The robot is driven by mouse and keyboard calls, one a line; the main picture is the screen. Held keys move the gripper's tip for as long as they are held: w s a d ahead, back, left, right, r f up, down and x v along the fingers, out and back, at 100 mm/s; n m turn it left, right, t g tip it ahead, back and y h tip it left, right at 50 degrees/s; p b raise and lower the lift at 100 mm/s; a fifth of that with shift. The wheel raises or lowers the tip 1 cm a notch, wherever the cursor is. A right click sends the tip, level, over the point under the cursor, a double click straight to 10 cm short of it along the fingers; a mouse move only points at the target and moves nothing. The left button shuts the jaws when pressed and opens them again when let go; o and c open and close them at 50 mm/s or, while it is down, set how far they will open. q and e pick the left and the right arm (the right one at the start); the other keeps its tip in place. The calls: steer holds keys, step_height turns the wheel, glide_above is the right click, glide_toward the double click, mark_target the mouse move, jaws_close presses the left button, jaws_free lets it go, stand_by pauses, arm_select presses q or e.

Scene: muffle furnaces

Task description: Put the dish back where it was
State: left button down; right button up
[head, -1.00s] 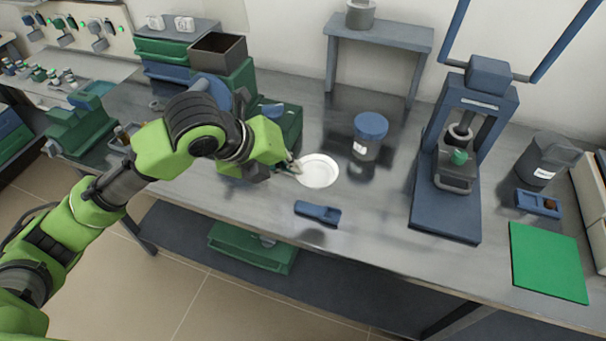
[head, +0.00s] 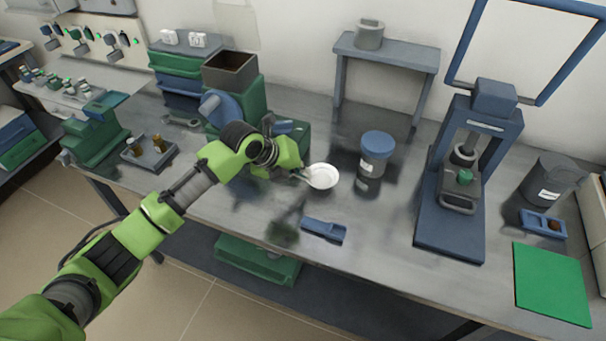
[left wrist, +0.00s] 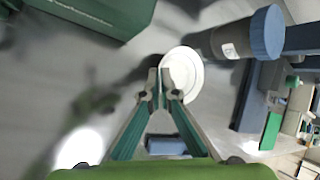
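The dish (head: 323,177) is a small round white plate over the steel bench, left of the blue-lidded jar (head: 374,156). My left gripper (head: 303,175) reaches in from the left and holds the dish at its left rim. In the left wrist view the fingers (left wrist: 163,88) are nearly together, with the dish (left wrist: 186,74) at their tips. The dish looks roughly level. I cannot tell whether its underside touches the bench. My right gripper is not in view.
A blue scoop-like tool (head: 324,230) lies in front of the dish. A green machine with a dark hopper (head: 229,70) stands behind my left gripper. A blue press (head: 451,205) and a green mat (head: 552,283) are to the right. A small grey stand (head: 388,55) is behind.

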arm_select(q)
steer(key=shift+f, duration=0.75)
steer(key=shift+f, duration=0.2)
steer(key=c, duration=2.3)
jaws_free()
steer(key=shift+r, duration=0.1)
steer(key=shift+r, duration=0.25)
steer(key=v, duration=1.2)
steer(key=shift+f+b, duration=0.1)
steer(key=shift+b, duration=0.25)
